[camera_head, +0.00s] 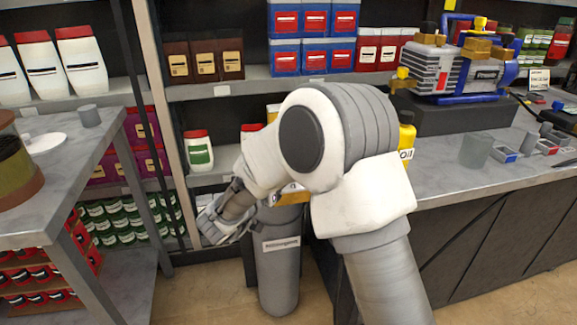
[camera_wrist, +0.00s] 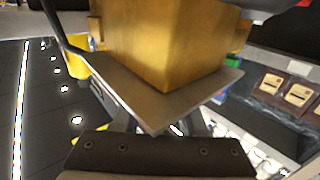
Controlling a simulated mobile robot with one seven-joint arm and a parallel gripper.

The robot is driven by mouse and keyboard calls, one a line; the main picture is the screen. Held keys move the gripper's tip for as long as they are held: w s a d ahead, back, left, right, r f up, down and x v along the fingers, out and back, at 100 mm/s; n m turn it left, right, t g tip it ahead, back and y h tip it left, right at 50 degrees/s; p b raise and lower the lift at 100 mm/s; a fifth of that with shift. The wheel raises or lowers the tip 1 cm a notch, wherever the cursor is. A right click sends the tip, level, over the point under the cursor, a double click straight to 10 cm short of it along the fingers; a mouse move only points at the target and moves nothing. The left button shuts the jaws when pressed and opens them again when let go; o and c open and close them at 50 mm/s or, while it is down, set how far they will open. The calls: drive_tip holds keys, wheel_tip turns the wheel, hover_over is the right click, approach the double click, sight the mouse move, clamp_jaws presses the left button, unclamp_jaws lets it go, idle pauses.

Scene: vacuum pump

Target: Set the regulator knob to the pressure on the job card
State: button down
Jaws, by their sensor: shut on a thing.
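A grey nitrogen cylinder (camera_head: 278,262) with a white label stands on the floor in the middle of the head view. Brass regulator parts (camera_head: 292,198) show at its top, partly covered by my arm. In the wrist view a large brass block (camera_wrist: 165,45) is close ahead, with a grey plate (camera_wrist: 150,98) in front of it. My gripper (camera_head: 213,222) is left of the cylinder top in the head view. In the wrist view, my gripper (camera_wrist: 160,130) is shut on the regulator knob; the plate hides the fingertips and the knob. No pressure can be read.
A blue and grey vacuum pump (camera_head: 455,65) stands on the right counter. A small white card (camera_head: 539,79) beside it is too small to read. A yellow oil bottle (camera_head: 406,138) is behind my arm. A grey table (camera_head: 75,165) bounds the left, with stocked shelves behind.

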drive_tip(key=m+g+h+p, duration=0.2)
drive_tip(key=m+g+h, duration=0.1)
drive_tip(key=m+g+h+p, duration=0.2)
drive_tip(key=m+g+h, duration=0.1)
drive_tip(key=g, duration=0.1)
drive_tip(key=shift+a+r+h, duration=0.1)
drive_tip(key=shift+r+h, duration=0.05)
drive_tip(key=shift+h, duration=0.15)
drive_tip(key=shift+m+g+h+p, duration=0.45)
drive_tip(key=shift+m+g+p, duration=0.2)
drive_tip(key=shift+m+g, duration=0.75)
drive_tip(key=shift+m+g+h+p, duration=0.45)
drive_tip(key=shift+m+g+p, duration=0.35)
drive_tip(key=shift+g, duration=1.1)
drive_tip(key=shift+m+g, duration=0.7)
drive_tip(key=shift+g, duration=0.3)
drive_tip(key=shift+c, duration=2.3)
unclamp_jaws()
